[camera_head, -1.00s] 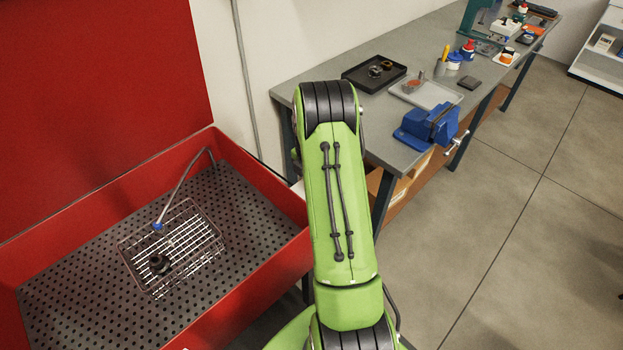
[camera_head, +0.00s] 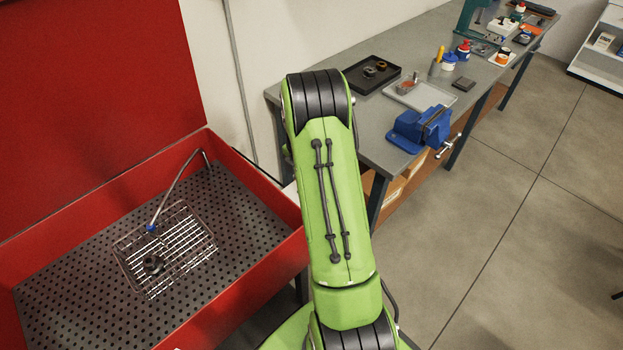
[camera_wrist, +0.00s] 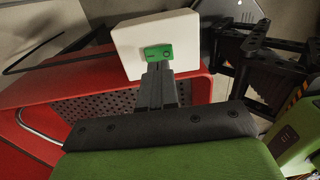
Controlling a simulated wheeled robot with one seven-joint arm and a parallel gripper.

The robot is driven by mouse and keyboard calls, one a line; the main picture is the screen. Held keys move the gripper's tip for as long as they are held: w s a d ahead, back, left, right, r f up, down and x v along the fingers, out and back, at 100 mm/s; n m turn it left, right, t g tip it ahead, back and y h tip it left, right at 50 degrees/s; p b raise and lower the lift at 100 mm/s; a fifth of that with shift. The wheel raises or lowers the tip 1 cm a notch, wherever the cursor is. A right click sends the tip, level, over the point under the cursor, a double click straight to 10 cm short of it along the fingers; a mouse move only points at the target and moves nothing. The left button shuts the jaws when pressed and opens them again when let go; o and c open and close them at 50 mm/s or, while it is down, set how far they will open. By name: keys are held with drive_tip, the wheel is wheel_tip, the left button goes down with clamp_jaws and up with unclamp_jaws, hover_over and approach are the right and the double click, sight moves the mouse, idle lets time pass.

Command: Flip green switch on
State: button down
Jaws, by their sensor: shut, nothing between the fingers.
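The green switch (camera_wrist: 159,52) is a small green plate on the front of a white box (camera_wrist: 128,38) in the upper middle of the wrist view. My gripper (camera_wrist: 157,68) is shut, with nothing between its dark fingers. Its tips lie at the lower edge of the green plate in the picture; I cannot tell whether they touch it. The fingers hide part of the box's lower edge. The switch's on or off position is too small to tell. The head view shows my green arm, but neither the gripper nor the switch.
The red wash basin (camera_head: 255,170) with a perforated floor stands at left, holding a wire basket (camera_head: 190,235) and a hose (camera_head: 172,190). The grey workbench (camera_head: 385,140) carries a blue vise (camera_head: 420,128) and trays. Open floor lies at right.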

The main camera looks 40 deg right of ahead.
drive_tip(key=r, duration=0.1)
drive_tip(key=d+r, duration=0.1)
drive_tip(key=r, duration=0.1)
drive_tip(key=shift+s+d, duration=0.1)
drive_tip(key=shift+s, duration=0.05)
wheel_tip(320, 180, up, 7)
drive_tip(key=a, duration=0.1)
drive_tip(key=shift+w+r, duration=0.2)
drive_tip(key=shift+w, duration=0.25)
drive_tip(key=shift+a+r, duration=0.1)
